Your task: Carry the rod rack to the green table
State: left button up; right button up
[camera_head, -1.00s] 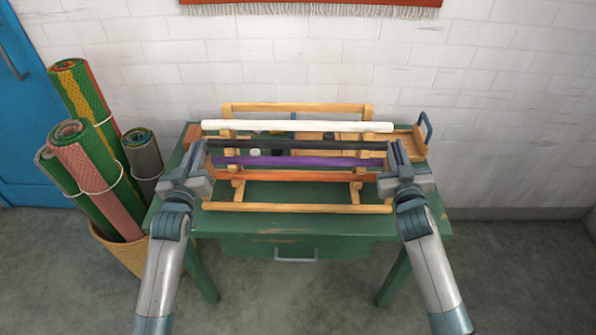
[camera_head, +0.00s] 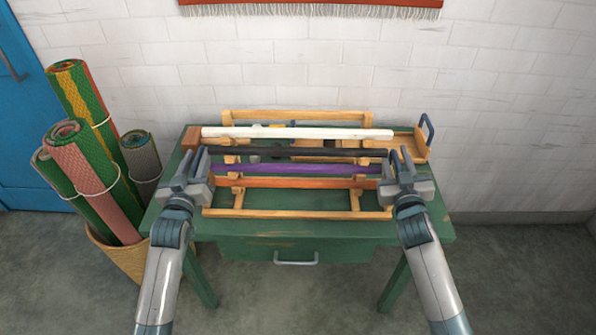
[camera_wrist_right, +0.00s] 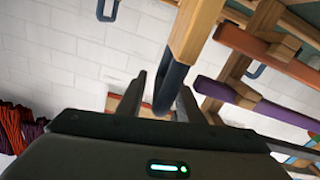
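The wooden rod rack (camera_head: 300,214) is at the green table (camera_head: 285,232) and appears to rest on its top. It carries white, black, purple and orange rods lying crosswise. My left gripper (camera_head: 193,163) is at the rack's left end with its fingers apart. My right gripper (camera_head: 401,166) is at the right end, also with fingers apart. In the right wrist view, the open fingers (camera_wrist_right: 162,97) stand on either side of the rack's dark blue grip (camera_wrist_right: 170,85), with gaps showing. The left end's grip is hidden in the head view.
A wooden tray (camera_head: 408,141) with a blue handle sits on the table behind the rack, partly hidden. A reddish block (camera_head: 191,138) lies at the back left. A basket (camera_head: 118,255) of rolled rugs stands left of the table. A white wall is behind.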

pick_arm(q)
jog(key=s, duration=1.2)
jog(key=shift+a, duration=0.25)
pick_arm(e)
jog(key=shift+s, duration=0.15)
jog(key=s, duration=1.1)
jog(key=shift+s+a, duration=0.2)
jog(key=shift+s, duration=0.15)
pick_arm(q)
jog(key=shift+f, duration=0.1)
